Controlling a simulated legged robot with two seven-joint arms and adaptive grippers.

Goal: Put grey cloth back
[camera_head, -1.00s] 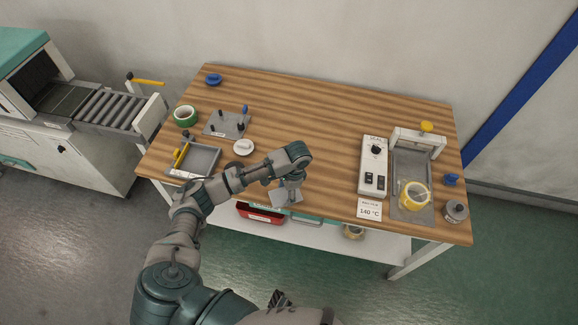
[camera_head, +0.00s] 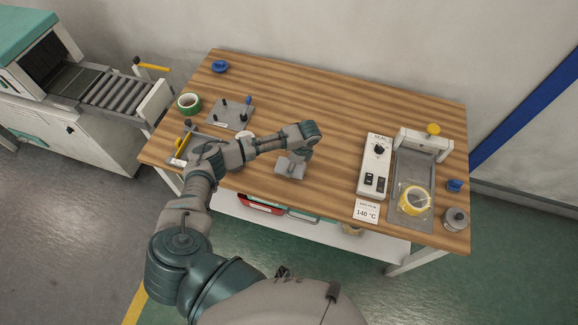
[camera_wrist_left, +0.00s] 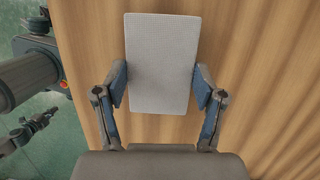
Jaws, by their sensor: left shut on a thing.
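The grey cloth (camera_head: 290,172) is a flat, folded rectangle near the front edge of the table, left of centre. In the left wrist view the cloth (camera_wrist_left: 162,60) lies between the two blue-padded fingers, and both press on its sides. My left gripper (camera_head: 293,165) is shut on it and points down. Whether the cloth touches the wood or hangs just above it, I cannot tell. My right gripper (camera_wrist_left: 38,124) shows dark and small at the left of the wrist view, off the table; its jaw opening is unclear.
The wooden table (camera_head: 320,105) is clear behind the cloth. The sealer box (camera_head: 374,165) and a tray with a yellow tape roll (camera_head: 411,200) stand right. A grey plate (camera_head: 231,114) and green tape (camera_head: 189,103) are left. My left arm hides part of a left tray.

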